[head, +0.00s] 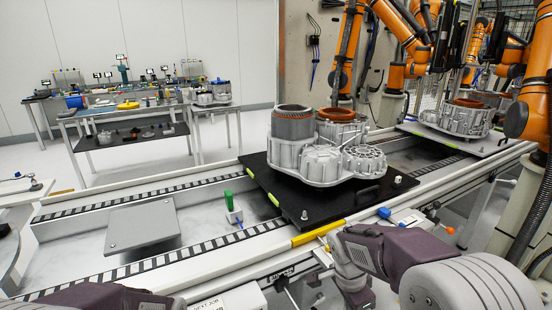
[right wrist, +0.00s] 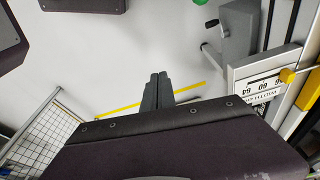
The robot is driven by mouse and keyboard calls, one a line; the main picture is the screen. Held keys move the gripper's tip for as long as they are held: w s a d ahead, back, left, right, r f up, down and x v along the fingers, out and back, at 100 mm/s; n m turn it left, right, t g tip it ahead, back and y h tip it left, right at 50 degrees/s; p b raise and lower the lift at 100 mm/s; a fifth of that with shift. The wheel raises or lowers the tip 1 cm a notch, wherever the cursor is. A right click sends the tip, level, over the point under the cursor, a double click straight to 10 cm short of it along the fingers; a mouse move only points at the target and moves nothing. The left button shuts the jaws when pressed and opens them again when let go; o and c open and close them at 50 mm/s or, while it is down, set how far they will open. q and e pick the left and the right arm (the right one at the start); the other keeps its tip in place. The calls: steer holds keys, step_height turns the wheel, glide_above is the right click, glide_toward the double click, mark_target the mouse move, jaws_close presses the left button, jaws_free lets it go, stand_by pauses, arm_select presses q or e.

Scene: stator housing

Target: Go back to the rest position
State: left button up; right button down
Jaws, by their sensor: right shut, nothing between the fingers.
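The grey metal stator housing (head: 318,165) stands on a black carrier plate (head: 290,203) on the conveyor in the head view. A grey cylinder with a copper-coloured winding shows at its top left. My right arm reaches in from the lower right of the head view, in front of the conveyor and apart from the housing. In the right wrist view my right gripper (right wrist: 158,78) has its two dark fingers together, empty, above the pale floor. Only a dark link of my left arm shows at the bottom left of the head view; its gripper is out of the picture.
The conveyor rail (head: 150,270) runs across in front of me, with a grey plate (head: 143,224) on its left part. A second housing (head: 455,117) stands farther right near orange robot arms (head: 405,35). A grey bracket (right wrist: 232,38) and a labelled box (right wrist: 262,80) lie right of my right gripper.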

steer(key=s+a+f+n+y, duration=0.15)
steer(key=s+f+n, duration=0.45)
steer(key=s+n, duration=0.6)
step_height(320, 180, up, 14)
steer(key=w+n+p, duration=0.1)
steer(key=n+p, duration=0.1)
steer(key=p, duration=1.1)
steer(key=shift+w+d+f+y, duration=0.2)
steer(key=shift+w+y, duration=0.05)
steer(key=shift+y, duration=0.2)
steer(key=shift+p, duration=0.3)
